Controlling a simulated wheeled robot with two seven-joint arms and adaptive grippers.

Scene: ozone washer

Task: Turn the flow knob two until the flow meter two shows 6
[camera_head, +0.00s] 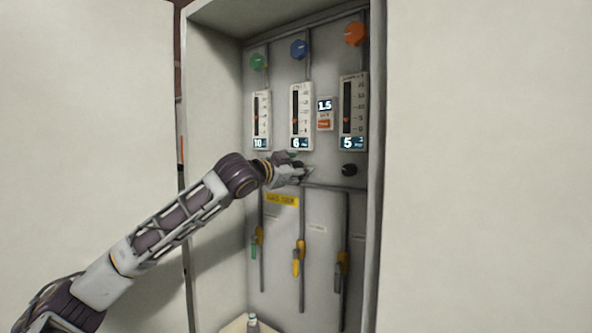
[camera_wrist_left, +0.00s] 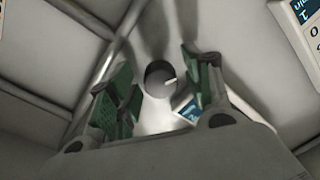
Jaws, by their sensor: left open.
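The middle flow meter (camera_head: 301,110) on the panel has a blue display (camera_head: 300,142) that reads 6. Below it, my left gripper (camera_head: 300,170) is at the panel and hides the knob there in the head view. In the left wrist view, a round dark grey knob (camera_wrist_left: 160,77) with a white mark sits between the two green-padded fingers of my open left gripper (camera_wrist_left: 160,95). There is a visible gap between each finger and the knob. My right gripper is in neither view.
The left flow meter (camera_head: 261,118) reads 10 and the right flow meter (camera_head: 353,108) reads 5. A black knob (camera_head: 349,170) sits below the right one. A small box (camera_head: 324,105) reads 1.5. Valve levers (camera_head: 299,262) hang below; cabinet side walls (camera_head: 374,200) flank the panel.

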